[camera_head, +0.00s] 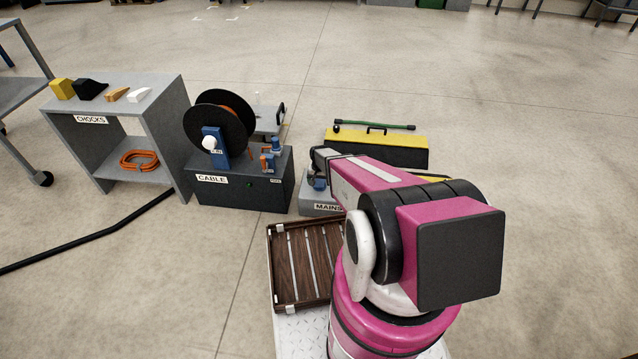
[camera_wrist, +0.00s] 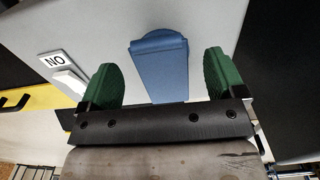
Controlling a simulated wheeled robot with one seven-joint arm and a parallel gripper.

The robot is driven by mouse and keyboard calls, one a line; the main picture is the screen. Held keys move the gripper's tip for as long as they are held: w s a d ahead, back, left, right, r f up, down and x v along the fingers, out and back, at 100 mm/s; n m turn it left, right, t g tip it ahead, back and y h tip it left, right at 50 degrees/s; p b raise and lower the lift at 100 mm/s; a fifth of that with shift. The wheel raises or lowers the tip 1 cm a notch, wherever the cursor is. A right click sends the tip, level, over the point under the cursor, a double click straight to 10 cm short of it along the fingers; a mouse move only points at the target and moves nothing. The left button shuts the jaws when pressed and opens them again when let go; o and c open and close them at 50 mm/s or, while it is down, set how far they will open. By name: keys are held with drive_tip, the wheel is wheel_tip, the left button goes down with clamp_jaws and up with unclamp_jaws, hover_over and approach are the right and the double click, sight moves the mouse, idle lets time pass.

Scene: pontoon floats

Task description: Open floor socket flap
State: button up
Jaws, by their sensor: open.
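The blue floor socket flap (camera_wrist: 160,62) sits on a grey surface in the wrist view, its wider rounded end at the top. It looks closed. My gripper (camera_wrist: 160,82) is open, with one green fingertip on each side of the flap and nothing held. I cannot tell whether the fingertips touch it. In the head view, a bit of blue (camera_head: 319,184) shows under my gripper (camera_head: 318,168), on the grey box labelled MAINS (camera_head: 312,207). My arm hides most of that box.
A white switch (camera_wrist: 70,84) and a "NO" label are left of the flap. A cable reel (camera_head: 222,125) on a dark box stands left of the MAINS box. A yellow-topped case (camera_head: 380,147) lies behind, and a grey shelf (camera_head: 170,100) with chocks is far left. The right floor is clear.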

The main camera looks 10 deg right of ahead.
drive_tip(key=shift+f, duration=0.6)
drive_tip(key=c, duration=1.3)
